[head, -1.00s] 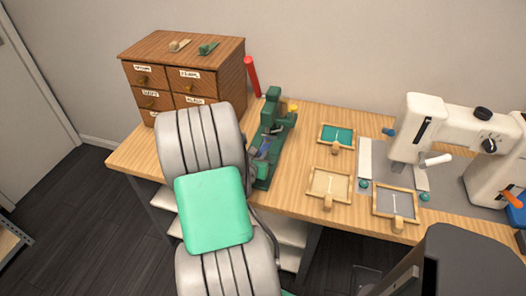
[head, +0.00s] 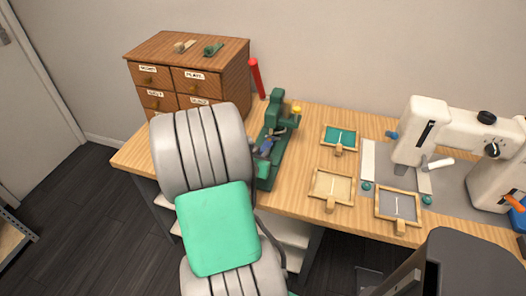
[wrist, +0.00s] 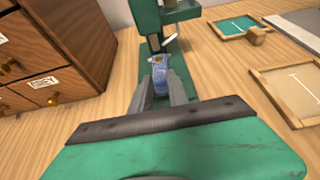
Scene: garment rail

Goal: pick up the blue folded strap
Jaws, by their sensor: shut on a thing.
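The blue folded strap (wrist: 158,80) is small and sits between the two grey fingers of my gripper (wrist: 160,88) in the wrist view. The fingers are shut on it, one on each side, and hide part of its edges. It is at the foot of the green press (wrist: 150,20), below the press's ram. In the head view the strap (head: 266,147) shows as a small blue patch at the press (head: 277,110), partly hidden by my arm. I cannot tell whether the strap still touches the press base.
A wooden drawer cabinet (head: 190,78) stands left of the press, with a red rod (head: 255,78) behind. Several framed trays, including a teal one (head: 340,137), lie to the right, before a white sewing machine (head: 430,130). Some bare wooden tabletop lies between press and trays.

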